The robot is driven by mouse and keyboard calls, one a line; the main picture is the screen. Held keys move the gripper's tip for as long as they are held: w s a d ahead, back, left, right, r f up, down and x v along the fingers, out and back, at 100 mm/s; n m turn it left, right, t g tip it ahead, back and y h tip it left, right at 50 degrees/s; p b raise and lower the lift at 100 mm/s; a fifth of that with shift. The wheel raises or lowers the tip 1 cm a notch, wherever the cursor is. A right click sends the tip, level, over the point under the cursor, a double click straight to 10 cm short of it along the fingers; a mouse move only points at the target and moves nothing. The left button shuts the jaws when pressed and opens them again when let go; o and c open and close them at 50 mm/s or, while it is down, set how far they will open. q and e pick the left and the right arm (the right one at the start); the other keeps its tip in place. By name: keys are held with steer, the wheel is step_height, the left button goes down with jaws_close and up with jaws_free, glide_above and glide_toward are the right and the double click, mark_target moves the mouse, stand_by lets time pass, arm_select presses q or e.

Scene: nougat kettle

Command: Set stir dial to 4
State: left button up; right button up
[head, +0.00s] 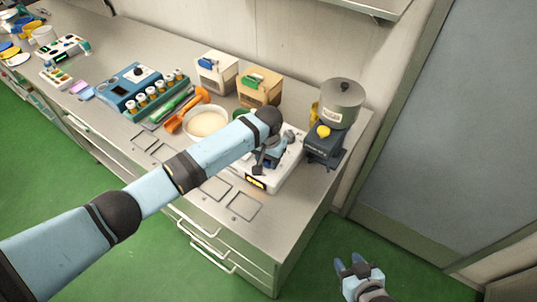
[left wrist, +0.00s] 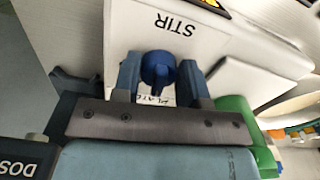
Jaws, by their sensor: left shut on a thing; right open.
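The stir dial (left wrist: 158,68) is a blue knob on a white unit (left wrist: 228,50), beside the upside-down word STIR in the left wrist view. My left gripper (left wrist: 161,82) has one finger on each side of the dial and is shut on it. I cannot read the dial's setting. In the head view the white unit (head: 286,176) stands at the bench's right part with a lit yellow display, and my left gripper (head: 266,160) is over it, hiding the dial. My right gripper (head: 352,264) is open and empty, low over the green floor.
A grey grinder-like machine (head: 341,105) stands right of the white unit. Square recesses line the bench front.

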arm_select(q)
steer(key=m, duration=0.3)
steer(key=shift+a, duration=0.1)
steer(key=shift+w+m, duration=0.1)
steer(key=shift+m, duration=1.4)
steer(key=o, duration=0.8)
steer(key=shift+o, duration=0.3)
steer(key=shift+r, duration=0.15)
